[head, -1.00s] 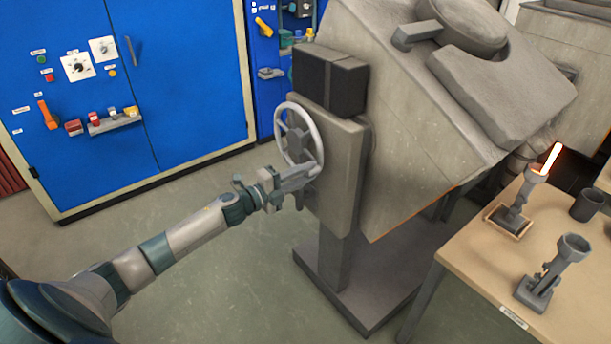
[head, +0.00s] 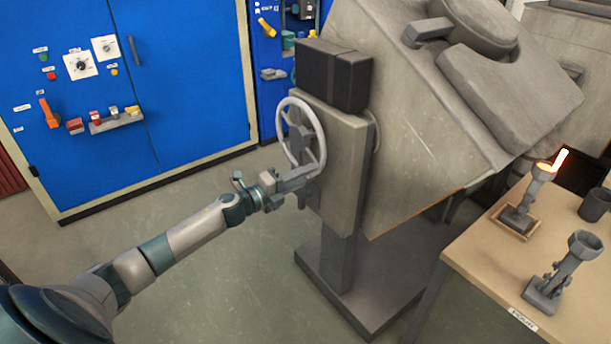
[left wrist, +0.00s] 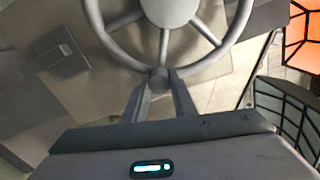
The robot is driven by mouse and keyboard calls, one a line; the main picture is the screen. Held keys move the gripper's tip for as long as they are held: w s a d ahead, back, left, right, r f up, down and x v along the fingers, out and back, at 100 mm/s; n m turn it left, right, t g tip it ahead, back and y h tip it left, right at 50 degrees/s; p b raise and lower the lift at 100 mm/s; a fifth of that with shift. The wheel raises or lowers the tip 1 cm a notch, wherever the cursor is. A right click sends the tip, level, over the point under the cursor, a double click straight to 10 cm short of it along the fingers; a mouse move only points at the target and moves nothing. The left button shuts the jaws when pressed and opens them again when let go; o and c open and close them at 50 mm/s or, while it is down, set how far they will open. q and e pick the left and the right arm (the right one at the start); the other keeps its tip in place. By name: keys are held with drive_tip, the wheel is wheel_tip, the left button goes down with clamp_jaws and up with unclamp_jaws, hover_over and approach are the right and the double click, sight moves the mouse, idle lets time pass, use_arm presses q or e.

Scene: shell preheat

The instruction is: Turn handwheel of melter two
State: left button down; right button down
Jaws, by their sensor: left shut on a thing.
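A grey handwheel (head: 301,138) with spokes stands upright on the side plate of a big tilted grey melter (head: 420,140). My left gripper (head: 311,173) reaches in from the left and is shut on the lower part of the wheel's rim. In the left wrist view the wheel's hub (left wrist: 170,8) is at the top, and the two fingers of my left gripper (left wrist: 159,88) close at a knob or rim section at the wheel's bottom. The fingers partly hide the gripped spot. My right gripper is not in view.
Blue cabinets (head: 200,80) with switches and knobs stand behind on the left. A wooden table (head: 480,260) at the right holds a glowing-tipped grey stand (head: 520,215), another grey stand (head: 550,290) and a dark cup (head: 595,204). The floor (head: 230,300) below my arm is clear.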

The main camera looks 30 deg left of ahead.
use_arm(q)
drive_tip(key=c, duration=1.5)
unclamp_jaws()
drive_tip(key=shift+d+f, duration=0.1)
drive_tip(key=shift+f, duration=0.05)
drive_tip(key=shift+o, duration=0.2)
drive_tip(key=shift+s, duration=0.15)
drive_tip(key=b+v, duration=0.2)
drive_tip(key=v, duration=1.5)
drive_tip(key=shift+b, duration=0.35)
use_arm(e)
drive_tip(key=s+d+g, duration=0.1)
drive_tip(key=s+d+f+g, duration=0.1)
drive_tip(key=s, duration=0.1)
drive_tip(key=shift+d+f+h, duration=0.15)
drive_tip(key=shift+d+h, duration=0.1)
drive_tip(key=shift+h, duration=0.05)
use_arm(q)
drive_tip(key=shift+s, duration=0.1)
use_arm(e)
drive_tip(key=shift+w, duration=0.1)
